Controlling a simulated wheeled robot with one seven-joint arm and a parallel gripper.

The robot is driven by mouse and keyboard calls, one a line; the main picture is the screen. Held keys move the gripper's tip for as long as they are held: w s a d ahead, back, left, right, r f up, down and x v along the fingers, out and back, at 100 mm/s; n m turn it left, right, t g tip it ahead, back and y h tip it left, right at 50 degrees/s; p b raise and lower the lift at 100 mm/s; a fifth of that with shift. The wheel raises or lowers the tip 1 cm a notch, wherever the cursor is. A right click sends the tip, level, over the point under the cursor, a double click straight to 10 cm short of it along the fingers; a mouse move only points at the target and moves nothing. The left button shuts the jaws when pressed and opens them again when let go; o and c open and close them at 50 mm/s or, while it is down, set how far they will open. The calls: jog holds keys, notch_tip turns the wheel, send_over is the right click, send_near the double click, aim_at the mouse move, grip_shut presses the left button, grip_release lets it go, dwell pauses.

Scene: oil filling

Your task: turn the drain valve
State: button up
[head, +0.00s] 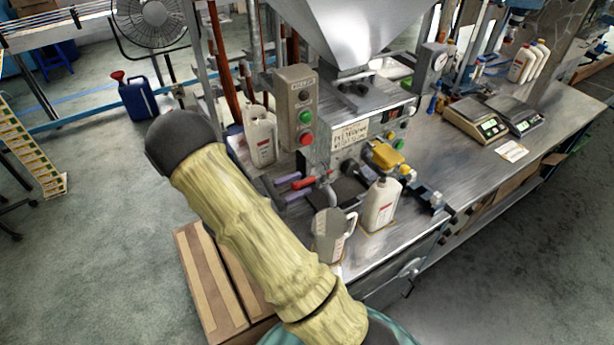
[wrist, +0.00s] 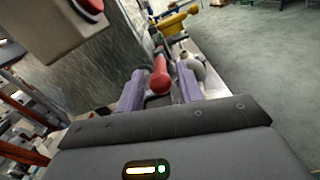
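The drain valve's red handle (head: 312,182) sticks out to the left from the front of the filling machine, above the metal table. In the wrist view the red handle (wrist: 160,78) lies ahead, between my two purple fingers. My gripper (wrist: 159,82) is open, with a finger on each side of the handle and narrow gaps showing beside it. In the head view only the purple fingers of my gripper (head: 298,184) show clearly, at the handle's left end. A grey metal outlet shows behind the handle.
A grey measuring jug (head: 330,238) stands just below and in front of the valve, with a white bottle (head: 381,206) to its right. Another white bottle (head: 260,138) and a button box (head: 296,105) stand behind my gripper. A yellow part (head: 386,156) sits right of the valve.

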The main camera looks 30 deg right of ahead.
aim_at(313, 181)
jog(key=d, duration=0.3)
jog(key=shift+d+p, duration=0.2)
jog(key=shift+p, duration=0.2)
grip_shut()
jog(key=shift+w, duration=0.1)
